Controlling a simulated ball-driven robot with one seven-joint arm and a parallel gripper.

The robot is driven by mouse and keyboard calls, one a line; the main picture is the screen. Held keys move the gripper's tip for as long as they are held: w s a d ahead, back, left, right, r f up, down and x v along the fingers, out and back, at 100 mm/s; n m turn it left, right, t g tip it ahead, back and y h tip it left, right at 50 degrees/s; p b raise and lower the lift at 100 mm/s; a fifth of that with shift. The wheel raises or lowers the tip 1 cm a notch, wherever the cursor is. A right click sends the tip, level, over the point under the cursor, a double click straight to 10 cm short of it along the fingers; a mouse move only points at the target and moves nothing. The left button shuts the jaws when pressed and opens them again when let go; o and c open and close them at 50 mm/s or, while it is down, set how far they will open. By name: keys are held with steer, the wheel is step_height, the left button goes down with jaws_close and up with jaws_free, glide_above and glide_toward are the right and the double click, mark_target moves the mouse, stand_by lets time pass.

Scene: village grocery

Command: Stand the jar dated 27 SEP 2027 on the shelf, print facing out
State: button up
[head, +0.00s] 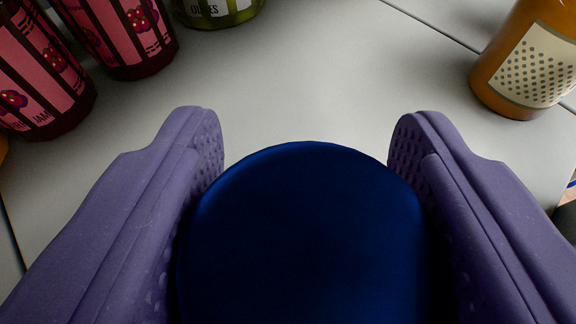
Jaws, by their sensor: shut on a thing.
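My gripper (306,150) has two purple padded fingers, shut on a jar with a round dark blue lid (305,230). The lid fills the lower middle of the head view, between the fingers. The jar's body and any printed date are hidden beneath the lid. A pale grey surface (300,80) lies beyond and below the fingertips. I cannot tell whether the jar touches it.
Jam jars with pink striped labels (120,30) stand at the upper left. A green olives jar (225,12) stands at the top. An orange-brown jar with a dotted label (530,65) stands at the upper right. The surface between them is clear.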

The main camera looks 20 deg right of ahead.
step_height(320, 180, down, 3)
steer(key=shift+b, duration=1.1)
steer(key=shift+r, duration=0.15)
steer(key=o, duration=1.3)
